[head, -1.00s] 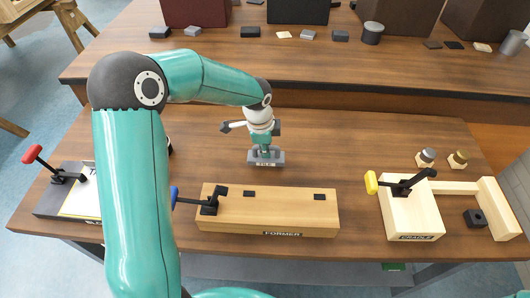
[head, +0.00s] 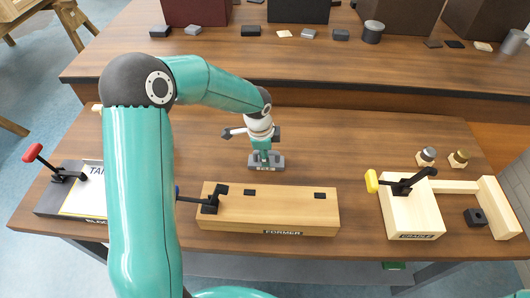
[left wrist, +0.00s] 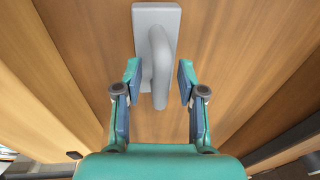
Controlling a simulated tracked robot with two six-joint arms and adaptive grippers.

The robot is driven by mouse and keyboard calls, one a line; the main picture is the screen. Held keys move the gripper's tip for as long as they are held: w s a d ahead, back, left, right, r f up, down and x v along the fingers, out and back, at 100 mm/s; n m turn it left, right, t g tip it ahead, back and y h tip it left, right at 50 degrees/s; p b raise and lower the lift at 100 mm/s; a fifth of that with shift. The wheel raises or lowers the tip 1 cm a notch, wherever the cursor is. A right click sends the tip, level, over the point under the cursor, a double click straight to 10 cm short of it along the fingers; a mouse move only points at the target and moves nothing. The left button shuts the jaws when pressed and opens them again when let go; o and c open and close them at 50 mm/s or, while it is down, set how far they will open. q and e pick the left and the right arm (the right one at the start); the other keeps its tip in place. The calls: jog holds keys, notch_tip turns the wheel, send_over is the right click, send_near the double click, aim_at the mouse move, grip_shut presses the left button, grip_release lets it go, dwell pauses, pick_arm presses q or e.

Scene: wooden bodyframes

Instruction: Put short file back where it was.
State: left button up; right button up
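My left gripper (head: 265,150) points down over a small grey block (head: 273,166) with a label too small to read, behind the former. In the left wrist view a grey plate (left wrist: 157,20) carries a thick curved grey bar (left wrist: 160,75). My left gripper (left wrist: 157,82) is open there, one finger on each side of the bar's end, with gaps visible on both sides. I cannot make out a short file for certain in either view. My right gripper is not in view.
The wooden former (head: 270,210) with a blue-handled clamp lies in front of the gripper. The cradle (head: 410,215) with a yellow-handled clamp stands at right. A red-handled clamp board (head: 70,200) is at left. Table space right of the gripper is clear.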

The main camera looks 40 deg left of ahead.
pick_arm(q)
notch_tip(320, 180, up, 12)
jog(key=s, duration=0.2)
dwell(0.4)
